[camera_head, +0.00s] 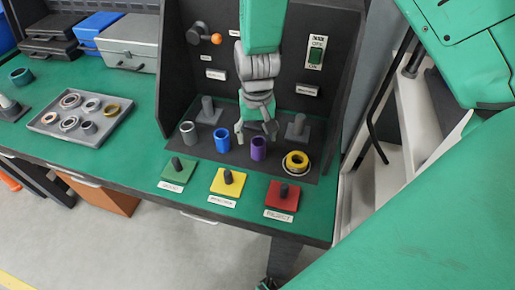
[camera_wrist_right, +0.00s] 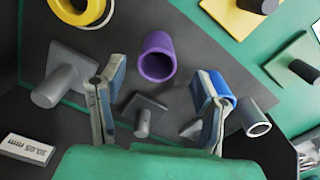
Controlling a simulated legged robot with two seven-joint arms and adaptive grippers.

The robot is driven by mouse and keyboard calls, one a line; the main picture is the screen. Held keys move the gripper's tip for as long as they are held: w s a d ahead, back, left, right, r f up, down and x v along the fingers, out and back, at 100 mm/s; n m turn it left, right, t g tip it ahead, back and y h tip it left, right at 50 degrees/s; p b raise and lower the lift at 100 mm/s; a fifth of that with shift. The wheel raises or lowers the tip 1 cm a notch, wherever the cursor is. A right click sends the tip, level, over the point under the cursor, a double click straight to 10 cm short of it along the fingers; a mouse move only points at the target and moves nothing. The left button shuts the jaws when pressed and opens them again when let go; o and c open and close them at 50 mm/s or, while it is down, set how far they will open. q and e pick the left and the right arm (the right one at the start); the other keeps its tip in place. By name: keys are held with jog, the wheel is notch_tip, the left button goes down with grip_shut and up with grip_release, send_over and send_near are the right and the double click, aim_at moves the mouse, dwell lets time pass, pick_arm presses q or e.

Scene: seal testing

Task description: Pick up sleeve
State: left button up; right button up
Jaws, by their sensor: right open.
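Three sleeves stand in a row on the black mat: a grey sleeve (camera_head: 189,133), a blue sleeve (camera_head: 222,140) and a purple sleeve (camera_head: 259,149). My right gripper (camera_head: 257,132) points down above the mat, just behind the purple sleeve, open and empty. In the right wrist view, the purple sleeve (camera_wrist_right: 157,57) shows its open end between and beyond the spread fingers (camera_wrist_right: 158,80). The blue sleeve (camera_wrist_right: 228,87) is partly hidden by the right-hand finger, and the grey sleeve (camera_wrist_right: 255,119) lies beyond it. My left gripper is not recognisable in view.
Grey posts (camera_head: 298,127) stand behind. Green (camera_head: 178,171), yellow (camera_head: 228,182) and red (camera_head: 282,195) pads with black pegs line the front. A tray of rings (camera_head: 54,130) sits left. A black panel (camera_head: 330,75) stands behind.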

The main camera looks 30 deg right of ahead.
aim_at(259, 149)
jog(key=shift+s+d+f, duration=0.1)
jog(key=shift+f, duration=0.5)
notch_tip(259, 149, down, 4)
jog(key=shift+f, duration=0.25)
jog(key=shift+s, duration=0.1)
grip_shut()
